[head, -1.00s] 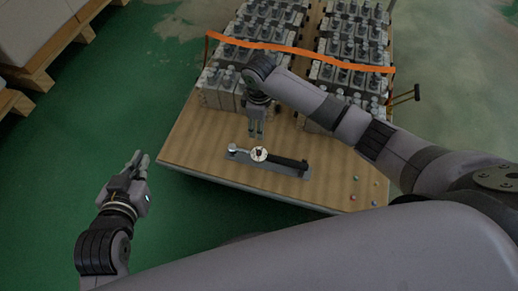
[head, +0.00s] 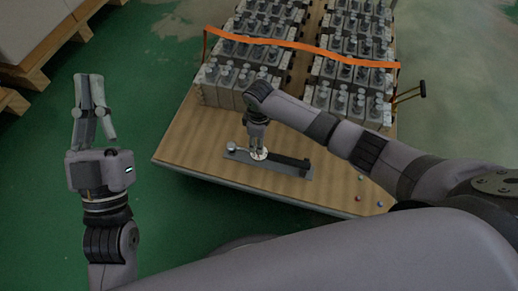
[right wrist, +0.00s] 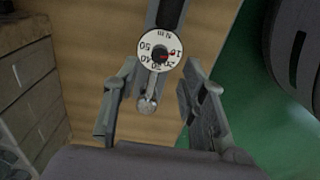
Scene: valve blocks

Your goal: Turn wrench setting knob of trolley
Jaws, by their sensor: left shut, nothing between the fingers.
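The torque wrench lies on a grey strip (head: 238,157) on the trolley top, with its black handle (head: 290,162) to the right and its head (head: 232,147) to the left. Its white dial (head: 259,155) is partly hidden by my right gripper (head: 258,148), which points down just over it. The right fingers (right wrist: 160,70) stand apart on either side, with nothing gripped. My left gripper (head: 90,78) is shut and empty, left of the trolley over the floor.
Pallets with pale boxes (head: 35,30) stand at the far left. Green floor on the left is clear.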

